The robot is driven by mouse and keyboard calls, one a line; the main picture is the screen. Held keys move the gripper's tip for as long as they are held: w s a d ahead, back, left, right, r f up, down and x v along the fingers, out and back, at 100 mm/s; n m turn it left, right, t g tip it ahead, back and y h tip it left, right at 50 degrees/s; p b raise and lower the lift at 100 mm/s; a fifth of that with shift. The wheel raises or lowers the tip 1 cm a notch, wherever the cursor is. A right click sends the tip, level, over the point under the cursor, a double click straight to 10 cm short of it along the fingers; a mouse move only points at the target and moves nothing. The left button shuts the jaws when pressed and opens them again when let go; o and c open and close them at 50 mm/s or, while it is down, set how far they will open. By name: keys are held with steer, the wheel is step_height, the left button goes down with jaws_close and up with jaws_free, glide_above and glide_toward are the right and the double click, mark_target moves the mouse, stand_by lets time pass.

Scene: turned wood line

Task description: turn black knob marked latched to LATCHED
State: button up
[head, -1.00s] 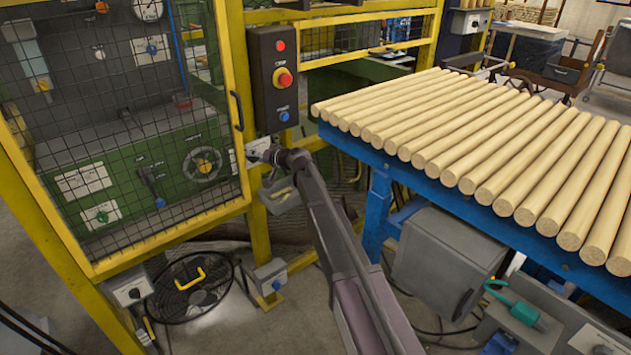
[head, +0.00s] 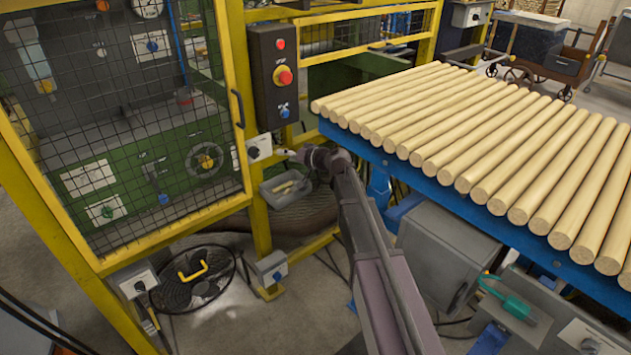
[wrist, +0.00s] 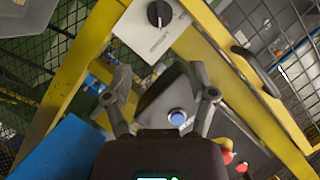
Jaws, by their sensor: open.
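The black knob (wrist: 159,13) sits on a pale plate (wrist: 150,38) on a yellow post, at the top of the wrist view. A white mark shows on its lower side; the lettering below is too small to read. In the head view the knob (head: 254,152) is on a small light box right of the mesh door. My gripper (wrist: 161,76) is open, its two fingers spread below the knob in the wrist view and apart from it. In the head view my gripper (head: 287,154) is just right of the knob box, small and partly hidden by my wrist.
A dark control box (head: 272,75) with a red-yellow stop button is above. A grey tray (head: 284,190) hangs below my gripper. The blue rod table (head: 355,150) stands close on the right. The mesh door's handle (head: 238,108) sticks out at left.

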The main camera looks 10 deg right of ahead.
steer(key=s+d+r+g+h+p, duration=0.1)
steer(key=s+d+g+h+p, duration=0.2)
steer(key=s+p, duration=0.3)
steer(key=s+d+r+n+g+h+p, duration=0.1)
steer(key=s+p, duration=0.5)
steer(key=s, duration=0.6)
steer(key=d+g+h, duration=0.1)
steer(key=d+g, duration=0.1)
steer(key=shift+s+d+r+h+p, duration=0.2)
steer(key=shift+d+r+h+p, duration=0.15)
steer(key=shift+d+h, duration=0.05)
steer(key=s+d+f+g+h, duration=0.1)
steer(key=s+d+h, duration=0.1)
steer(key=s+d, duration=0.3)
steer(key=s+d+f+m+g+h, duration=0.1)
steer(key=s+d+f+g+h, duration=0.1)
steer(key=s+d, duration=0.3)
steer(key=s+h, duration=0.1)
steer(key=s, duration=0.3)
steer(key=shift+m+g+h, duration=0.3)
